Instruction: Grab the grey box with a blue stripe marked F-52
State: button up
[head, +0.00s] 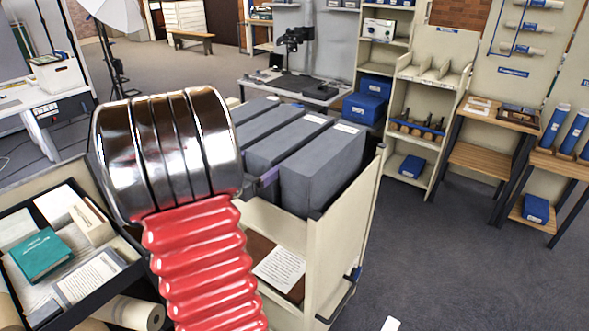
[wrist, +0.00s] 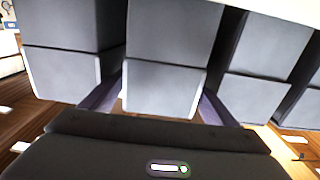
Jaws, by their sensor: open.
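Several grey boxes stand in a row on a beige cart (head: 345,235). In the head view, the nearest is a large grey box (head: 320,172), with another grey box (head: 287,142) to its left. White labels show on their tops, too small to read. I cannot make out a blue stripe or F-52. In the wrist view, my gripper (wrist: 160,98) is open, with one dark purple finger on each side of a grey box (wrist: 162,88). The fingers sit in the gaps beside it; contact cannot be told. My arm hides much of the gripper in the head view.
Neighbouring grey boxes stand close on the left (wrist: 62,75) and right (wrist: 252,95) in the wrist view. An open dark tray (head: 130,272) with papers and a teal box (head: 40,255) lies at lower left. Floor (head: 440,265) is clear to the cart's right.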

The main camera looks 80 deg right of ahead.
jog(key=shift+s+d, duration=0.25)
jog(key=shift+d, duration=0.35)
jog(key=shift+x, duration=2.6)
jog(key=shift+f, duration=0.1)
jog(key=shift+c, duration=0.4)
jog(key=c, duration=1.6)
jog(key=shift+c, duration=0.8)
jog(key=shift+r, duration=0.25)
